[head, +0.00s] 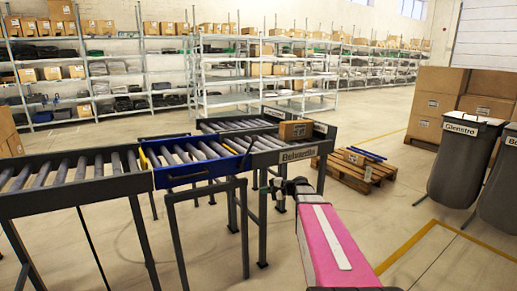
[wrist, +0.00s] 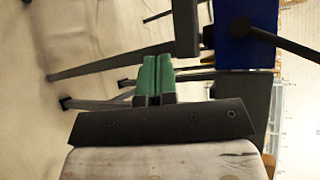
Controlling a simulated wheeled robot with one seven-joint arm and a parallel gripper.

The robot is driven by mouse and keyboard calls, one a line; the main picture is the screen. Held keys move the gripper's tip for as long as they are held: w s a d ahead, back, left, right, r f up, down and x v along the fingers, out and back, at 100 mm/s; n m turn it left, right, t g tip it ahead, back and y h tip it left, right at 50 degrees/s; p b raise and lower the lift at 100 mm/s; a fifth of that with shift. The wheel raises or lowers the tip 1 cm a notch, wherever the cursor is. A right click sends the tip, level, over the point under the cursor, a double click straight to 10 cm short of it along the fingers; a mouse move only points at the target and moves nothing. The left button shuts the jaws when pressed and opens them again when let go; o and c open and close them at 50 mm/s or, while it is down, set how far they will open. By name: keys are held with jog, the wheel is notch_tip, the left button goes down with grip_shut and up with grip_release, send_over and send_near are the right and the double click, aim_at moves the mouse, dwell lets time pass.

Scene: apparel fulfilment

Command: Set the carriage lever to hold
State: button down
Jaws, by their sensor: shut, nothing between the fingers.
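The blue roller carriage (head: 196,172) sits in line with the grey conveyors, with yellow marks at its ends. A thin dark rod (head: 246,156), which looks like its lever, slants at the carriage's right end; I cannot read any setting on it. In the wrist view the blue side panel (wrist: 247,50) is at the upper right, with a dark rod (wrist: 285,44) slanting across it. My gripper (head: 266,187) is in front of and below the carriage's right end. Its green fingers (wrist: 154,80) are together and empty, apart from the rod.
Grey conveyors (head: 75,183) extend left and right (head: 290,154), the right one carrying a box (head: 295,129) and a "Behaaretta"-like label. Dark conveyor legs (head: 173,240) stand close to my arm. A pallet (head: 352,172) and dark bins (head: 463,165) stand right.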

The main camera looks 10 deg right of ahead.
aim_at(248, 151)
jog(key=w+d+r+m+t+y, duration=0.3)
jog(key=w+d+r+t, duration=0.3)
jog(key=w+d+r, duration=0.2)
notch_tip(248, 151, up, 3)
jog(key=shift+w+d+r+m+t+y, duration=0.25)
jog(key=shift+d+m, duration=0.45)
jog(key=shift+d, duration=0.55)
jog(key=s+a+r+x, duration=0.1)
jog(key=s+x, duration=0.1)
jog(key=x, duration=1)
jog(key=shift+a+r, duration=0.35)
jog(key=shift+a, duration=0.1)
jog(key=shift+r+y, duration=0.1)
jog(key=shift+y, duration=0.15)
